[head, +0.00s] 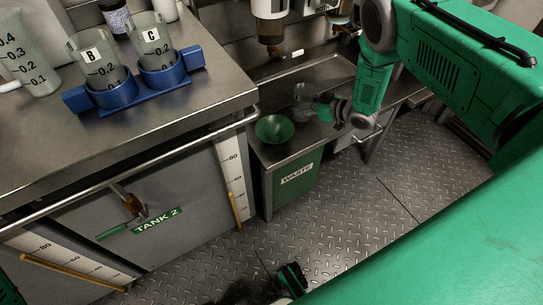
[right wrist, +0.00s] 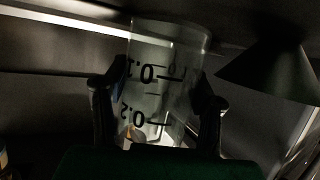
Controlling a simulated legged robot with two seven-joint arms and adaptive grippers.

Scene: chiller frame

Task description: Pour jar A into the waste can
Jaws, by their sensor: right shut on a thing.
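The waste can (head: 291,188) is a green bin labelled WASTE. A green funnel (head: 275,128) sits on its top. My right gripper (head: 326,110) is shut on a clear jar (head: 304,98), just right of and behind the funnel. In the right wrist view, the jar (right wrist: 160,78) stands between the fingers with its 0.1 and 0.2 marks upside down, and the funnel (right wrist: 272,75) shows as a dark inverted cone beside it, apart from it. The jar looks roughly upright. Its letter and contents cannot be made out.
Jars B (head: 93,65) and C (head: 150,47) stand in a blue holder (head: 124,95) on the steel counter (head: 130,130). A larger measuring jug (head: 28,60) is at far left. A dispenser (head: 270,25) hangs above the back. Patterned metal floor (head: 340,200) is open in front.

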